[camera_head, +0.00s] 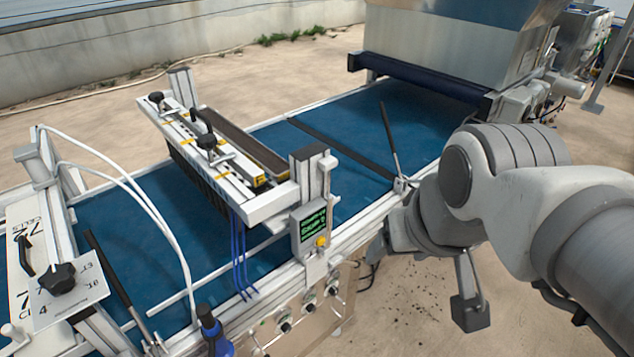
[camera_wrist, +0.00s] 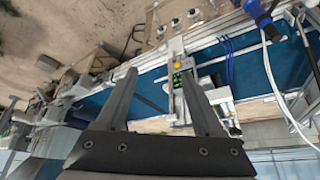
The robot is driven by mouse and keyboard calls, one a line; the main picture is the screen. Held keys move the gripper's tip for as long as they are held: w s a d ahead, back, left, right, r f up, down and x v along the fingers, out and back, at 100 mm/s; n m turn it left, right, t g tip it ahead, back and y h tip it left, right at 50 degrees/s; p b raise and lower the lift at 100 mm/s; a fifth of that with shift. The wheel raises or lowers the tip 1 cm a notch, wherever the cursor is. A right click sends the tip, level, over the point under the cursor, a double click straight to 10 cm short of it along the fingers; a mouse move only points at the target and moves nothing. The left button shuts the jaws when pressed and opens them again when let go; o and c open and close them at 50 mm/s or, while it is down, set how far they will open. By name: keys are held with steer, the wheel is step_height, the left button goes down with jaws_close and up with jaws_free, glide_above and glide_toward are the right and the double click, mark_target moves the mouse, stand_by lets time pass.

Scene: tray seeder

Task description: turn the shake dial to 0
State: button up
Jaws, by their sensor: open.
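Several small dark round dials with pale plates sit on the front panel below the conveyor; one is in the head view (camera_head: 308,306), and they also show at the top of the wrist view (camera_wrist: 176,23). I cannot read which one is the shake dial. My gripper (camera_head: 422,272) is open and empty, in the air to the right of the panel. In the wrist view its two fingers (camera_wrist: 158,80) are apart, pointing toward the machine, touching nothing.
A display box with green text (camera_head: 313,222) and a yellow button (camera_head: 320,241) stands on a post above the dials. The blue belt (camera_head: 350,120) runs behind, with an upright lever (camera_head: 390,140).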

steer(key=w+f+m+g+y+b, duration=0.2)
steer(key=w+f+m+b, duration=0.15)
steer(key=f, duration=0.45)
steer(key=w+f+m+g+y+b, duration=0.25)
steer(key=w+f+m, duration=0.2)
steer(key=f, duration=0.35)
steer(key=m+t+y+b, duration=0.6)
steer(key=m+t+b, duration=0.75)
steer(key=m, duration=1.75)
glide_toward(336, 293)
steer(key=b+x, duration=0.2)
steer(key=x, duration=0.6)
steer(key=shift+w+a, duration=0.2)
steer(key=shift+r, duration=0.1)
jaws_close()
